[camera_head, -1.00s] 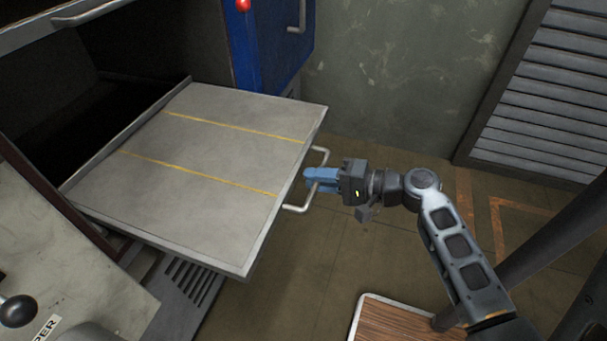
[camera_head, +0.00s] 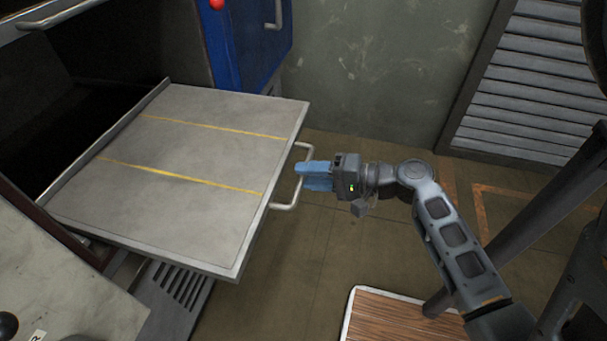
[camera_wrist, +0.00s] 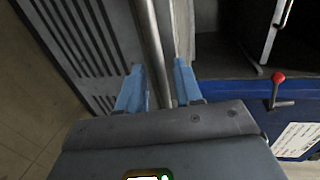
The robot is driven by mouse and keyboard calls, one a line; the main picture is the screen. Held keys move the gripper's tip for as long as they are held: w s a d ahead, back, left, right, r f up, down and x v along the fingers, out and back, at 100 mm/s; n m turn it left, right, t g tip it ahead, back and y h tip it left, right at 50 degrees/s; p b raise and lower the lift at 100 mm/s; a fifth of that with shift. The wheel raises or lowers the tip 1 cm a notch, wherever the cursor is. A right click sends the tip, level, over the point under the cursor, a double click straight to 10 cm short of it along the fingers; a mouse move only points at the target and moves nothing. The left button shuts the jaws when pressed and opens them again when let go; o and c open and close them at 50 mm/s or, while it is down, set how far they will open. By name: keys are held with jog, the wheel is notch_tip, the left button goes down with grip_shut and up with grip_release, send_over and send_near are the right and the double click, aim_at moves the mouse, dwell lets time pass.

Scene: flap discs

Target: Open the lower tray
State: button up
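The lower tray (camera_head: 190,190) is a flat grey metal plate with two yellow lines. It is slid well out of the dark machine opening. Its front edge carries a pale U-shaped handle (camera_head: 286,206). My gripper (camera_head: 299,178) is at the right of the handle, its blue fingertips close to the bar. The wrist view shows the two fingers (camera_wrist: 158,66) spread apart with nothing clamped. A metal bar (camera_wrist: 149,35) runs between them in that picture; I cannot tell whether it is the handle or the tray's edge.
A blue cabinet (camera_head: 250,50) with a red knob (camera_head: 216,4) stands behind the tray. A grey panel (camera_head: 60,280) is at lower left. A wood-topped platform (camera_head: 390,318) lies at the bottom.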

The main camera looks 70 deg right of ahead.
jog(key=v, duration=0.6)
jog(key=shift+f, duration=0.1)
dwell(0.4)
jog(key=s+a+f+n+g+h+p, duration=0.1)
jog(key=a+f+n+g, duration=0.15)
jog(key=a, duration=0.25)
jog(key=s+a+f+n+g+h+p, duration=0.1)
jog(key=s+a+f+n+g, duration=0.1)
jog(key=a+n+g, duration=0.3)
jog(key=s+a+r+n+t+y+p, duration=0.1)
jog(key=s+a+r+n+t, duration=0.2)
jog(key=a+r+n+t, duration=0.4)
jog(key=a+r+n, duration=0.3)
jog(key=a+r, duration=0.4)
jog(key=r, duration=0.2)
jog(key=shift+r, duration=0.2)
jog(key=shift+d, duration=0.1)
